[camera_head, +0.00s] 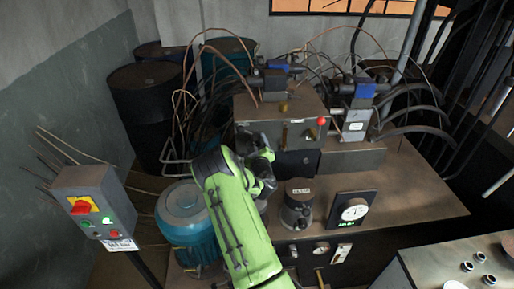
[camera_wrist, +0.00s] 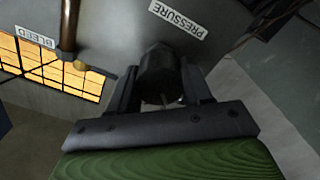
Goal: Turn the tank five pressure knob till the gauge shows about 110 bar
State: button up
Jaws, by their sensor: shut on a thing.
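In the wrist view, the black pressure knob (camera_wrist: 159,72) sits below a white PRESSURE label (camera_wrist: 178,18). My gripper (camera_wrist: 158,85) is shut on the knob, one finger on each side of it. In the head view, my green arm reaches to the grey hydraulic block (camera_head: 284,117), and my gripper (camera_head: 262,165) is at its left face. The knob is hidden there. The round white gauge (camera_head: 354,210) stands on the bench in a dark panel with a small green display (camera_head: 345,225). Its needle and digits are too small to read.
A brass BLEED fitting (camera_wrist: 70,45) is left of the knob in the wrist view. A blue motor (camera_head: 187,222) stands left of my arm. A black cylindrical unit (camera_head: 297,205) stands right of it. Hoses crowd the back, and a switch box (camera_head: 94,208) is at left.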

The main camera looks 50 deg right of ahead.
jog(key=shift+n, duration=0.7)
jog(key=o, duration=1.1)
jog(key=shift+c, duration=0.2)
jog(key=b+v, duration=1.3)
jog(key=v, duration=0.2)
jog(key=shift+s+a, duration=0.25)
jog(key=shift+s, duration=0.05)
jog(key=shift+r, duration=0.1)
